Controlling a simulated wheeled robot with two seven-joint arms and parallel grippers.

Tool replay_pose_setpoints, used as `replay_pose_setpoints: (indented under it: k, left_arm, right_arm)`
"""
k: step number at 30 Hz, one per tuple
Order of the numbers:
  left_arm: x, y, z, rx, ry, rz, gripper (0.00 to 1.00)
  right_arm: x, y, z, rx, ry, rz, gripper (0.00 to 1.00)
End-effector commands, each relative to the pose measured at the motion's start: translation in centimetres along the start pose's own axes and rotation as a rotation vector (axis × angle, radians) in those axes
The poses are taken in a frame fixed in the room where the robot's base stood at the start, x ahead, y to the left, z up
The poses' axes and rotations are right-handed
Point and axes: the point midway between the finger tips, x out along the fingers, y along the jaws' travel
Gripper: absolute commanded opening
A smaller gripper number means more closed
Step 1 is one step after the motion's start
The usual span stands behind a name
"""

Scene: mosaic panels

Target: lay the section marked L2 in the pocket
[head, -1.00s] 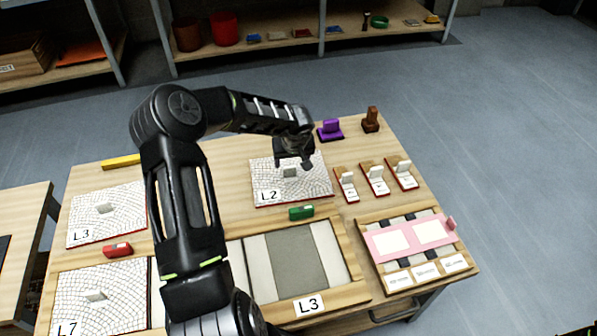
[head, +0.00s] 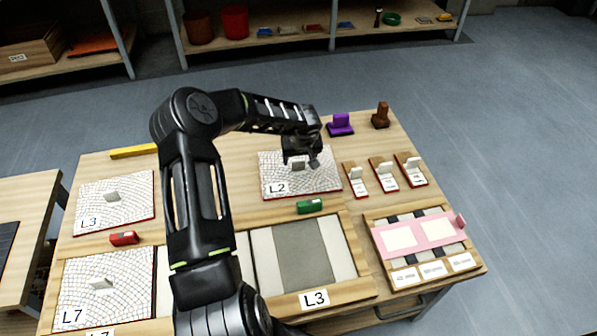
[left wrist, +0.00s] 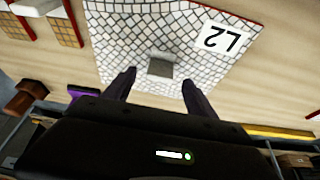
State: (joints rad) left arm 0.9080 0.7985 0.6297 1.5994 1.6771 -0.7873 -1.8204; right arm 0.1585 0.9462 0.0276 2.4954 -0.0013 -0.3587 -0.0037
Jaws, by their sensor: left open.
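The L2 section (head: 322,182) is a white mosaic panel with a reddish edge and a grey upright grip tab. It lies on the table behind the green block. It also shows in the left wrist view (left wrist: 120,50), with its grey tab (left wrist: 160,67) between and just beyond my fingertips. My left gripper (head: 302,162) is open above the panel, close around the tab; it also shows in the left wrist view (left wrist: 157,85). The pocket tray (head: 362,268), labelled L3, has a wooden rim, pale strips and a grey band. My arm hides its left part. My right gripper is not in view.
Sections L3 (head: 130,210) and L7 (head: 78,300) lie at the left. A red block (head: 124,239) and a green block (head: 310,206) sit near the trays. Small tabbed pieces (head: 385,180) and a pink frame (head: 440,228) are at the right.

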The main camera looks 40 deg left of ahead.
Motion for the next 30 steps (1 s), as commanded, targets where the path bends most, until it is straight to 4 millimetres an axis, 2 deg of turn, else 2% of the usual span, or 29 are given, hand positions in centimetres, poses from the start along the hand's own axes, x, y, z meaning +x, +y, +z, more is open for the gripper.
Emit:
replay_pose_setpoints:
  k: [1, 3, 7, 26, 30]
  left_arm:
    - [1.2, 0.0, 0.2, -0.001, -0.002, 0.0, 0.65]
    - [2.2, 0.0, 0.1, -0.001, -0.002, 0.0, 0.65]
    - [3.5, 0.0, 0.0, 0.0, -0.001, 0.0, 0.65]
    - [3.5, 0.0, 0.0, 0.002, 0.0, 0.0, 0.65]
    - [3.5, 0.0, 0.0, 0.002, 0.0, 0.0, 0.55]
  right_arm:
    - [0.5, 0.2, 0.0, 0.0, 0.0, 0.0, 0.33]
    - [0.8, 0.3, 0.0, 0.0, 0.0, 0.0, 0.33]
    - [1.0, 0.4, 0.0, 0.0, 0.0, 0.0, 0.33]
    - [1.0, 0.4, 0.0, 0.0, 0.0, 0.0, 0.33]
    - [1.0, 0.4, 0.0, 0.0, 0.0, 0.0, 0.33]
